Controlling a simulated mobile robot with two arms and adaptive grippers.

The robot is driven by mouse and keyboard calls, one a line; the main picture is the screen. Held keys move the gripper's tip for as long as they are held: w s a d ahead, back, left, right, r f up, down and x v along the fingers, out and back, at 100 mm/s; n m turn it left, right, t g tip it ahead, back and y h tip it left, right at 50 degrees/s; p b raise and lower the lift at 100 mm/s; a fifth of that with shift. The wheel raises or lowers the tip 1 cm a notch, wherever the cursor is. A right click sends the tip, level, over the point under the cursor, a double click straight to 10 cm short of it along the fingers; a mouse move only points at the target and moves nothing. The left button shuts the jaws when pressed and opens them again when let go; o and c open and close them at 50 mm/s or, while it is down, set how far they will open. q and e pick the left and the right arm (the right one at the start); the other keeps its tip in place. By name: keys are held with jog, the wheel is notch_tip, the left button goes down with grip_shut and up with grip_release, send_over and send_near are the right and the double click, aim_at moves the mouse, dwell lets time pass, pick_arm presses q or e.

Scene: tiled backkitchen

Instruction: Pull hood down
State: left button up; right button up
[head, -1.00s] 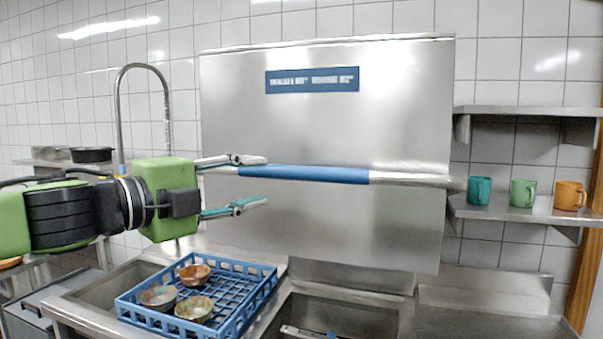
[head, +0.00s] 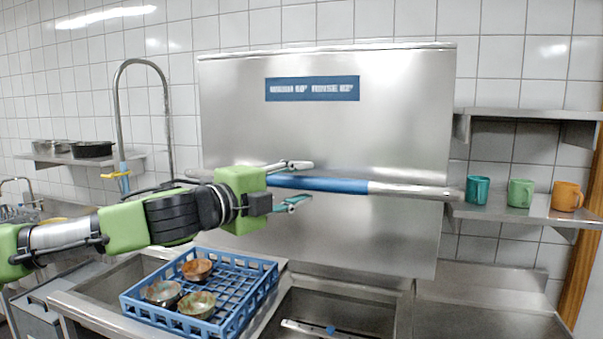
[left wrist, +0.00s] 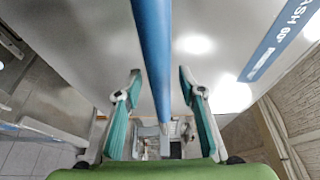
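The steel hood (head: 400,110) stands raised, with a blue label near its top. A horizontal bar handle with a blue grip (head: 335,185) runs across its front. My left gripper (head: 297,184) is open at the left part of the blue grip, with one finger above the bar and one below in the head view. In the left wrist view the blue bar (left wrist: 153,60) runs between the two spread fingers of the gripper (left wrist: 158,90). I cannot tell whether either finger touches it. My right gripper is in neither view.
A blue dish rack (head: 245,310) with bowls sits below my left arm, beside an open sink basin (head: 345,312). A teal, a green and an orange mug stand on a wall shelf (head: 535,213) at the right. A tall faucet (head: 118,120) rises at the left.

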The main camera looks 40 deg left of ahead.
pick_arm(q)
jog(key=shift+w, duration=0.45)
grip_shut()
jog(key=shift+f, duration=0.1)
